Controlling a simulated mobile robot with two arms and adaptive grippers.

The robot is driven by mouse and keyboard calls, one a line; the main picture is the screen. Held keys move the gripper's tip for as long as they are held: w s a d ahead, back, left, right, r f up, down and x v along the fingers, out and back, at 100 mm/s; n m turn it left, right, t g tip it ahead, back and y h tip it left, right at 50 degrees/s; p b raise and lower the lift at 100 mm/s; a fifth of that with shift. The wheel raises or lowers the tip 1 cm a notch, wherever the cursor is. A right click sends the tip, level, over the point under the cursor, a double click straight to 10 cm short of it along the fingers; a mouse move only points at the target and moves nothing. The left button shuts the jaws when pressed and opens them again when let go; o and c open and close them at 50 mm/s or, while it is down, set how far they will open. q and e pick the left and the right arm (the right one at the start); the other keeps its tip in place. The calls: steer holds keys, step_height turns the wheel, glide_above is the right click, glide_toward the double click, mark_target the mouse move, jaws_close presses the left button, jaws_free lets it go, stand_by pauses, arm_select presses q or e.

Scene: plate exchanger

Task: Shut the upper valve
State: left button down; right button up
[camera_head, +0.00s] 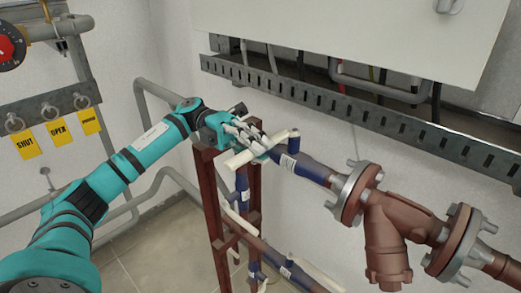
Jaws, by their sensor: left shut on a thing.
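The upper valve sits on the upper pipe, with blue sections (313,169) and a cream handle (240,160) that sticks out to the left. My left gripper (262,146) reaches in from the left and is shut on this handle, near the pipe. Its fingers hide part of the handle and the valve body. A second cream bar (281,136) shows just right of the fingers. My right gripper is not in view.
A lower pipe with more cream handles (240,221) runs below, beside a dark red stand (213,205). A brown flanged fitting (388,227) is at right. A slotted rail (350,107) and cabinet (350,35) are above. Yellow tags (58,132) hang at left.

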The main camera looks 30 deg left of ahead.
arm_select(q)
steer(key=c, duration=1.3)
jaws_free()
steer(key=shift+a, duration=0.2)
steer(key=shift+o, duration=0.2)
steer(key=shift+d, duration=0.1)
steer(key=v, duration=1.2)
steer(key=shift+f, duration=0.1)
